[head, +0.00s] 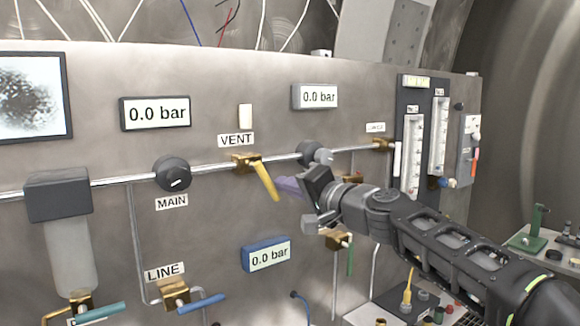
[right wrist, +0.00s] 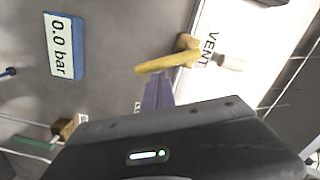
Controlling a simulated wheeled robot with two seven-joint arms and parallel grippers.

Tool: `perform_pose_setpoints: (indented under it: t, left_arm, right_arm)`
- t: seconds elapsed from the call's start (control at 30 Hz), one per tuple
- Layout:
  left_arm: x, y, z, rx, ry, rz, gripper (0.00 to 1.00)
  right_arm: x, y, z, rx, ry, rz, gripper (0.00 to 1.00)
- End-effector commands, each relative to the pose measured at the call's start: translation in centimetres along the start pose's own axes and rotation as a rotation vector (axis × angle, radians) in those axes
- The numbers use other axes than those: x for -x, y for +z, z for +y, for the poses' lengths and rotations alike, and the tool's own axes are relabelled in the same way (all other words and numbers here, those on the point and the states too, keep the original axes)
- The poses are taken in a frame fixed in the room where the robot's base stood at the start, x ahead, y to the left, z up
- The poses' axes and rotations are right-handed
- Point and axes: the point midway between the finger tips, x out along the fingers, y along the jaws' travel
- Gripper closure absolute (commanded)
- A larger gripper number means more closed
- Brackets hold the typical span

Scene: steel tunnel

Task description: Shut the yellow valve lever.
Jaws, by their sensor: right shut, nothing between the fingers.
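The yellow valve lever (head: 266,181) sits on a brass valve (head: 245,161) under the VENT label. It slants down and to the right, across the line of the pipe. In the right wrist view the yellow lever (right wrist: 167,63) lies above the fingertips. My right gripper (head: 282,184) has purple fingers pressed together, with nothing between them. Its fingertips are just right of the lever's lower half; I cannot tell whether they touch it. The fingers also show in the right wrist view (right wrist: 157,85). My left gripper is in no view.
A black MAIN knob (head: 172,174) is on the pipe at left, and another dark knob (head: 310,152) is just above my right gripper. A green lever (head: 350,258) hangs below it. A blue lever (head: 203,304) is lower left. Open panel lies below the yellow lever.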

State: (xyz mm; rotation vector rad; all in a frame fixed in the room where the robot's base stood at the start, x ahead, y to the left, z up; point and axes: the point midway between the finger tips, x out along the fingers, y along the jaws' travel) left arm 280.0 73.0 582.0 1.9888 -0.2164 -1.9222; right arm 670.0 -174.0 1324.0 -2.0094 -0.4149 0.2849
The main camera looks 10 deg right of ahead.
Motion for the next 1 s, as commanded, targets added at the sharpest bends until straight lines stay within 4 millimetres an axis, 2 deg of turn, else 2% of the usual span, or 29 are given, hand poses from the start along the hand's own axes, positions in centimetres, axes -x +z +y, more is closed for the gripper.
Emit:
perform_pose_setpoints:
  t: [0.1,0.47,1.0]
  left_arm:
    - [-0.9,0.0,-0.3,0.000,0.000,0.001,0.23]
    - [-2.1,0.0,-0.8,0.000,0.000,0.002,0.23]
    - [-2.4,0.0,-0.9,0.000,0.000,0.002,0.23]
  right_arm:
    - [-0.1,0.9,0.5,-0.111,-0.006,-0.004,1.00]
    - [-0.1,2.4,0.6,-0.394,-0.020,-0.003,1.00]
    - [-0.2,3.0,0.4,-0.385,-0.019,-0.004,1.00]
